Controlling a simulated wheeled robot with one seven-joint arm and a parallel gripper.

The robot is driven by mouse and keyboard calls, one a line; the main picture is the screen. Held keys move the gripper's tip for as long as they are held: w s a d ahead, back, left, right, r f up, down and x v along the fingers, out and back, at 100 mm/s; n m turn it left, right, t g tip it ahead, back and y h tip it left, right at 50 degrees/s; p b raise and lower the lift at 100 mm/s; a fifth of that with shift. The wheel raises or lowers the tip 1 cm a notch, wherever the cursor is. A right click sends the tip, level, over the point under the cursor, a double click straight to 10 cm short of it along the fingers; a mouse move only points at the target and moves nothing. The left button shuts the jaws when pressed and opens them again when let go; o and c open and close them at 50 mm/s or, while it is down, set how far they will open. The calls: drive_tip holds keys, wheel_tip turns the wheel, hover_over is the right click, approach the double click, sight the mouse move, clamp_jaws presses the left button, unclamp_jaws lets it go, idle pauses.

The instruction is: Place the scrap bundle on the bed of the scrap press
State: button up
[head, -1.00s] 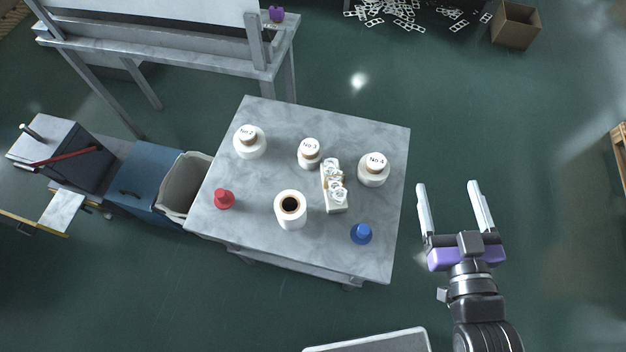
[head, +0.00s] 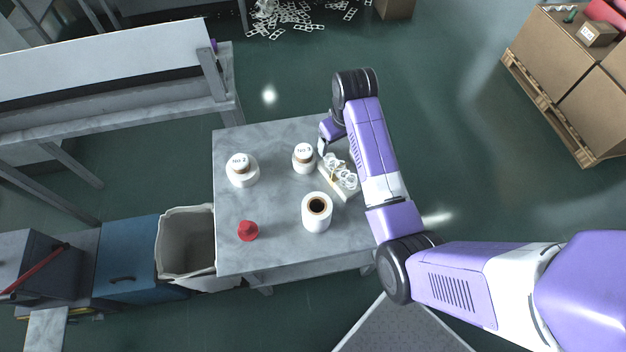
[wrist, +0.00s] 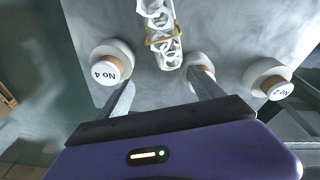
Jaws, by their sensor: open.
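The scrap bundle (head: 340,178), pale looped strips with a tan band, lies on the grey table (head: 232,205). It shows at the top of the wrist view (wrist: 160,32). My gripper (wrist: 165,88) is open and empty, with the bundle ahead of its fingers and apart from them. In the head view my gripper (head: 326,138) is at the table's far right, partly hidden by my arm. A dark grey machine with a red lever (head: 42,268) stands at the far left and may be the scrap press. I cannot tell its bed for sure.
A No 4 container (wrist: 108,70) and another container (wrist: 200,72) stand near my fingers. The No 2 container (head: 241,170), white roll (head: 317,213) and red piece (head: 248,231) are on the table. A beige bin (head: 186,245) stands left of it.

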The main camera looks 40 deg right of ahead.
sight(339, 175)
drive_tip(key=s+a+g, duration=0.1)
drive_tip(key=s, duration=0.1)
drive_tip(key=s+a+f+g+y, duration=0.1)
drive_tip(key=s+a, duration=0.1)
drive_tip(key=shift+f, duration=0.15)
drive_tip(key=shift+a+f+n, duration=0.1)
drive_tip(key=shift+f+n, duration=0.2)
drive_tip(key=shift+w+d+f+p, duration=0.1)
drive_tip(key=shift+d+f+p, duration=0.1)
drive_tip(key=shift+f, duration=1.6)
drive_tip(key=shift+d+f+p, duration=0.15)
drive_tip(key=shift+d+f, duration=0.05)
drive_tip(key=shift+f, duration=1.55)
drive_tip(key=c, duration=1.5)
clamp_jaws()
drive_tip(key=shift+r, duration=0.15)
